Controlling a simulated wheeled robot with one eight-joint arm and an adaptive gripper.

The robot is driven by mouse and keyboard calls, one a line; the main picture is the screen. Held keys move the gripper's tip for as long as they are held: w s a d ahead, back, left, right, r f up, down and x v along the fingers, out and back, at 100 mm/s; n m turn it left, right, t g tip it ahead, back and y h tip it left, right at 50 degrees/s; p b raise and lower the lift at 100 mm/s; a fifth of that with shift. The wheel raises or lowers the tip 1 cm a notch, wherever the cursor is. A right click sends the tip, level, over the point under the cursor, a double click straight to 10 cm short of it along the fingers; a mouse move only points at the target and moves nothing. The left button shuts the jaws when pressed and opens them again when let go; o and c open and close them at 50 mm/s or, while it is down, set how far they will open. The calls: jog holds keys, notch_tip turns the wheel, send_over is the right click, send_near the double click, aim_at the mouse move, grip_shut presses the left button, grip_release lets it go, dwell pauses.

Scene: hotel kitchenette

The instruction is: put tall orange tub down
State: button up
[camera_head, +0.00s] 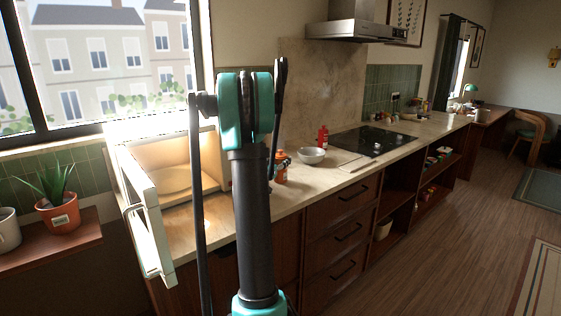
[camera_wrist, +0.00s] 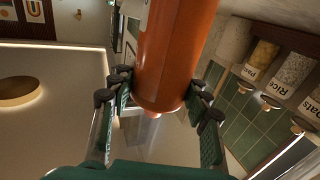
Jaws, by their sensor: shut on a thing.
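The tall orange tub (camera_wrist: 175,45) fills the upper middle of the wrist view, with a bit of pale label at its upper left edge. My gripper (camera_wrist: 162,95) is shut on it, one finger pad on each side near one end of the tub. In the head view, an orange container (camera_head: 281,176) shows just right of my arm, over the counter, and looks like this tub. My arm hides part of it, and the gripper is mostly hidden there. I cannot tell whether the tub's base touches the counter.
A microwave (camera_head: 134,160) with its door open stands left on the counter (camera_head: 312,177). The wrist view shows labelled jars (camera_wrist: 290,75) on a shelf.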

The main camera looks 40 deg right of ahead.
jog(key=o, duration=1.5)
jog(key=shift+f, duration=0.1)
jog(key=v, duration=1.2)
